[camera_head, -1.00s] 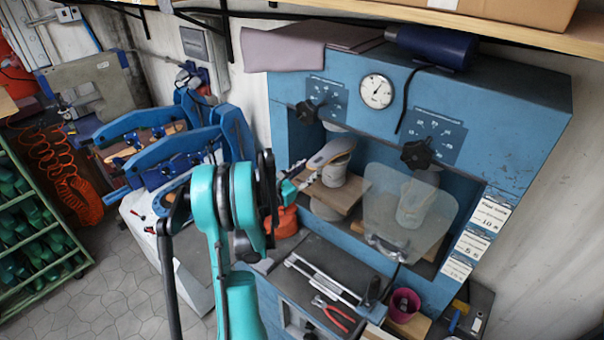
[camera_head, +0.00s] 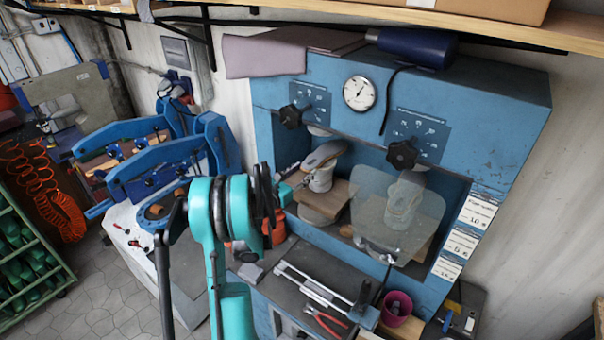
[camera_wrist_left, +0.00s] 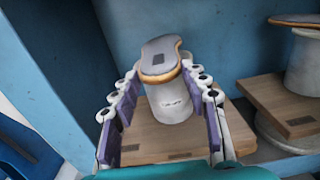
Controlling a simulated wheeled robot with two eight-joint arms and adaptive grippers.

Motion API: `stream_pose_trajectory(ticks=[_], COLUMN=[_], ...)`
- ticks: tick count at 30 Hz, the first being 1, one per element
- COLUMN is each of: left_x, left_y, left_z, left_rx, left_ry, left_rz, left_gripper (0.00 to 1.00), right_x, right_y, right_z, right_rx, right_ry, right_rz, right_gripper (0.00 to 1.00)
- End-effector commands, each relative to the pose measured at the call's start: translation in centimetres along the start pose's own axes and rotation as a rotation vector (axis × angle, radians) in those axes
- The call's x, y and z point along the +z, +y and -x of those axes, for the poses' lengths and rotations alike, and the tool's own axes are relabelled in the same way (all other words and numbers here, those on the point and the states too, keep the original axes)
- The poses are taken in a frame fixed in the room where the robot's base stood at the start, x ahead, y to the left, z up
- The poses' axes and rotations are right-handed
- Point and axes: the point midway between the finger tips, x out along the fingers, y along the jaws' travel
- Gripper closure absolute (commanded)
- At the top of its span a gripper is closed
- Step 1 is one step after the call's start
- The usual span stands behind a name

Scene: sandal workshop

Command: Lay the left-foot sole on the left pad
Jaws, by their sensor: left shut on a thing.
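The left-foot sole (camera_wrist_left: 160,55), grey on top with a tan edge, sits on a white rounded body (camera_wrist_left: 172,103). In the left wrist view my left gripper (camera_wrist_left: 160,72) has a finger on each side of this piece and is shut on it. The piece is over the left pad, a wooden board (camera_wrist_left: 145,143) with a dark mark. I cannot tell whether it touches the board. In the head view the sole (camera_head: 325,154) is inside the left bay of the blue press, with my left gripper (camera_head: 297,177) at its left side. My right gripper is not in view.
A second sole (camera_wrist_left: 295,20) on a white body stands on the right board (camera_wrist_left: 290,100). A clear shield (camera_head: 385,220) covers the right bay. The blue press (camera_head: 490,110) walls the bays in.

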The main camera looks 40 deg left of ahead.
Motion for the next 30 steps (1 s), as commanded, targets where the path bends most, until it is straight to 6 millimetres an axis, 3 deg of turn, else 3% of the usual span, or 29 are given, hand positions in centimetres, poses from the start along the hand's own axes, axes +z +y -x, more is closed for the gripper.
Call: stream_pose_trajectory(ticks=[21, 22, 24, 25, 30], left_x=[-0.64, -0.59, -0.57, -0.56, -0.57], left_y=[0.01, 0.01, 0.01, 0.01, 0.01], left_z=[0.03, 0.02, 0.02, 0.03, 0.03], left_rx=[0.000, 0.000, 0.000, 0.000, 0.000], left_ry=[0.000, 0.000, 0.000, 0.000, 0.000], left_rz=[0.000, 0.000, 0.000, 0.000, 0.000], left_gripper=[0.74, 0.47, 0.29, 0.24, 0.24], right_x=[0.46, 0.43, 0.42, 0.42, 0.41], right_y=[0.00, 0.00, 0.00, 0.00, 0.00], right_z=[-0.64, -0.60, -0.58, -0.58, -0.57], right_rx=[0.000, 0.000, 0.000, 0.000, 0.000], right_ry=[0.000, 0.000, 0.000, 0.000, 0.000], right_rz=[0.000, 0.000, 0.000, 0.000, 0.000], right_gripper=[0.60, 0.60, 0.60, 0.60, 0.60])
